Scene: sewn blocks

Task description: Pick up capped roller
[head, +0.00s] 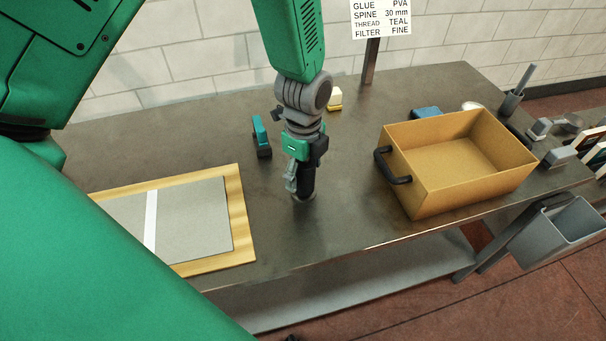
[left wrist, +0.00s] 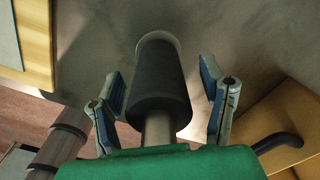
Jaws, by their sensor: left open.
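The capped roller (left wrist: 158,78) is a thick black cylinder with a pale rim at its far end and a grey shaft at its near end. In the head view the dark roller (head: 307,185) appears upright on the metal table, partly hidden by my left gripper (head: 299,180). In the left wrist view my left gripper (left wrist: 162,88) is open, with one finger on each side of the roller. Gaps show between both fingers and the black surface. My right gripper is not in view.
A tan box (head: 425,198) with a black handle stands to the right. A wooden board (head: 245,235) with a grey cover lies to the left. A teal-and-black tool (head: 260,135) and a small cream block (head: 335,100) are behind. The front table edge (head: 370,246) is close.

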